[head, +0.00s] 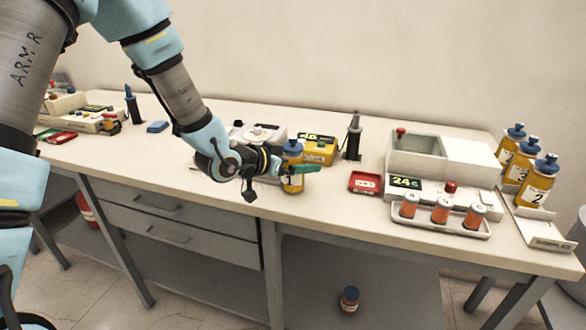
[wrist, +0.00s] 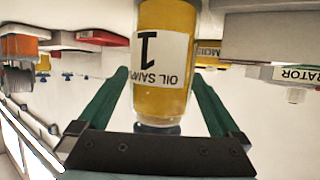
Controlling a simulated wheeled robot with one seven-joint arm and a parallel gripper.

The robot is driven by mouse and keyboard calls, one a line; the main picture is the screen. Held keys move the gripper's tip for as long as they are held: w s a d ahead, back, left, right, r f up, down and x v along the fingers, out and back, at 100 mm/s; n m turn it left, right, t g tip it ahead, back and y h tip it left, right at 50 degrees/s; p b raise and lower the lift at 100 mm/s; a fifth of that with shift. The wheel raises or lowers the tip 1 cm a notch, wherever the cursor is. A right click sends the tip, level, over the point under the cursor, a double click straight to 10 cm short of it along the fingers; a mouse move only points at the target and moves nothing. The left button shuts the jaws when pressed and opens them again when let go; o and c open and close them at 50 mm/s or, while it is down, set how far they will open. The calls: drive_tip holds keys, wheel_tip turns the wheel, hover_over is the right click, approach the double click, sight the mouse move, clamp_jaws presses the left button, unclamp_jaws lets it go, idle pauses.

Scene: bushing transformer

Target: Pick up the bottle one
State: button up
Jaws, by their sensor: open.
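Bottle one (wrist: 165,75) is an amber oil sample bottle with a white label marked 1; it shows upside down in the wrist view. In the head view the bottle (head: 292,185) stands upright on the table with a blue cap, partly hidden by my gripper. My gripper (head: 304,168) is at the height of the bottle's body, with its green fingers pointing right. In the wrist view the left finger (wrist: 104,100) and right finger (wrist: 212,108) lie on either side of the bottle, open. Whether either finger touches it cannot be told.
A yellow device (head: 319,152) and a dark upright tool (head: 353,137) stand close behind the bottle. Similar amber bottles (head: 535,186) stand far right.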

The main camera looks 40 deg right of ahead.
drive_tip(key=shift+d+f, duration=0.3)
drive_tip(key=shift+d, duration=0.3)
drive_tip(key=shift+c, duration=0.4)
drive_tip(key=shift+r, duration=0.1)
clamp_jaws()
